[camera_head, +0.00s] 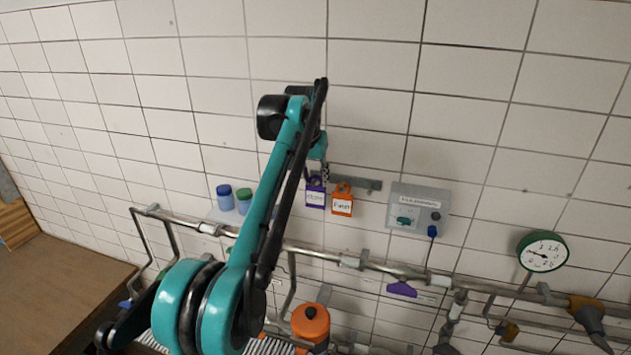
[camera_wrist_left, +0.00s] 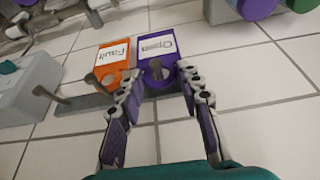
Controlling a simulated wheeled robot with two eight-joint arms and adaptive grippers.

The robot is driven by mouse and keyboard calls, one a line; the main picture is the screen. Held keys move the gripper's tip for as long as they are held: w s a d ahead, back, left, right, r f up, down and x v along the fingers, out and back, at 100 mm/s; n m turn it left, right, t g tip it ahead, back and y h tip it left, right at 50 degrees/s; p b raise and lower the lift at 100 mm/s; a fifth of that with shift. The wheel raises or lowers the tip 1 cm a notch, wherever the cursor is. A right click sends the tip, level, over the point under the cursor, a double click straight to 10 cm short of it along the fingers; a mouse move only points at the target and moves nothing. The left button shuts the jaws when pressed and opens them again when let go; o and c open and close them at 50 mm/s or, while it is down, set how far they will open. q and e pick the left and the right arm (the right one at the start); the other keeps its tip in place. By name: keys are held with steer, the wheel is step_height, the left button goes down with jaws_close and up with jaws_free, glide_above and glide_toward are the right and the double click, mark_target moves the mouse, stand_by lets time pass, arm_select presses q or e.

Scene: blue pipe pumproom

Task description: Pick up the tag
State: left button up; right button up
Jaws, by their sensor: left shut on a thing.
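A purple tag (camera_head: 315,192) with a white label and an orange tag (camera_head: 342,199) hang side by side on a grey rail (camera_head: 366,184) on the tiled wall. In the left wrist view the purple tag (camera_wrist_left: 158,48) is between the fingertips of my left gripper (camera_wrist_left: 159,79). The orange tag (camera_wrist_left: 115,58), labelled "Fault", is just left of the fingers there. My left gripper (camera_head: 321,174) is shut on the purple tag's upper end, at the rail. The purple tag's label is too small to read surely. My right gripper is out of view.
A grey control box (camera_head: 418,208) is on the wall right of the tags. Pipes (camera_head: 375,265) run below, with a purple handle (camera_head: 402,289) and a round gauge (camera_head: 543,251). Two lidded jars (camera_head: 225,197) stand left of my arm. An orange container (camera_head: 311,322) is lower down.

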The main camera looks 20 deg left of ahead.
arm_select(q)
steer(key=s+b, duration=0.4)
steer(key=s, duration=1.3)
steer(key=shift+s+a, duration=0.2)
steer(key=shift+a, duration=0.05)
